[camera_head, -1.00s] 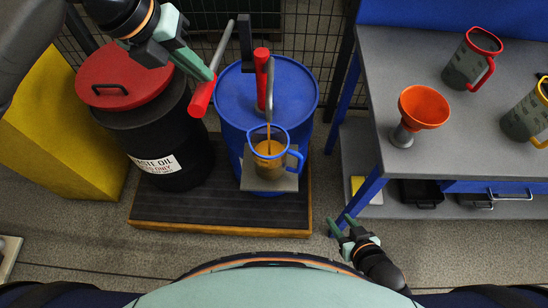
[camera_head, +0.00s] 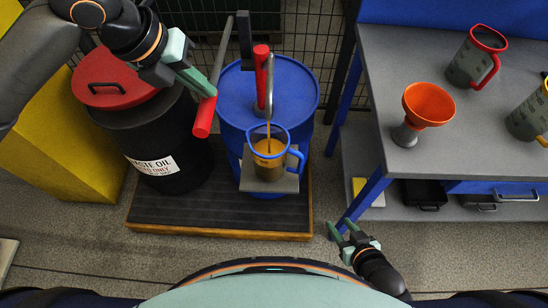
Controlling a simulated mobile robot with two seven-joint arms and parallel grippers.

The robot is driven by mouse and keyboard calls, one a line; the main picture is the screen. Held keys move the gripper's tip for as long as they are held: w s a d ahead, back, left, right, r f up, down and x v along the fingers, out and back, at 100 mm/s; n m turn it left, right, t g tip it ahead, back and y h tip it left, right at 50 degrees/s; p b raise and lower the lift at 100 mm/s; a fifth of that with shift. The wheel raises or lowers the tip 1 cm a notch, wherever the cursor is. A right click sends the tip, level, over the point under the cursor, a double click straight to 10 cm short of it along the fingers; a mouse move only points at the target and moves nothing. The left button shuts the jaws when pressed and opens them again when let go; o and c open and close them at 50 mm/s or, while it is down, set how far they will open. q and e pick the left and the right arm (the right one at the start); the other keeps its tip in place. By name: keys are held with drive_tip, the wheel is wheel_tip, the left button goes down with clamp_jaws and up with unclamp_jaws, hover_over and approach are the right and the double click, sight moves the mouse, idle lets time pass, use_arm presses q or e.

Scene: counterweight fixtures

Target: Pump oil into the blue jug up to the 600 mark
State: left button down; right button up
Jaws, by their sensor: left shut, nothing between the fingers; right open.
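The blue jug (camera_head: 268,160), clear-walled with a blue rim and handle, stands upright on a grey shelf (camera_head: 269,184) at the front of the blue oil drum (camera_head: 300,95). A stream of amber oil (camera_head: 268,132) runs from the pump spout (camera_head: 270,85) into it. Amber oil shows inside; its marks are too small to read. The pump lever's red grip (camera_head: 204,117) hangs left of the drum. My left gripper (camera_head: 210,91) is shut and empty, its fingertips at the top of the grip. My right gripper (camera_head: 341,226) is open and empty, low, right of the platform.
A black waste oil drum (camera_head: 150,135) with a red lid stands left, beside a yellow cabinet (camera_head: 95,175). A grey bench (camera_head: 440,165) at right holds an orange funnel (camera_head: 428,103), a red-rimmed jug (camera_head: 474,60) and a yellow-rimmed jug (camera_head: 528,115).

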use_arm(q)
drive_tip(key=shift+f+b, duration=0.55)
drive_tip(key=shift+f, duration=0.75)
wheel_tip(320, 180, up, 7)
drive_tip(key=p, duration=0.6)
drive_tip(key=shift+f, duration=0.2)
wheel_tip(320, 180, up, 3)
drive_tip(key=shift+f+b, duration=0.15)
drive_tip(key=shift+b, duration=0.3)
drive_tip(key=shift+r, duration=0.55)
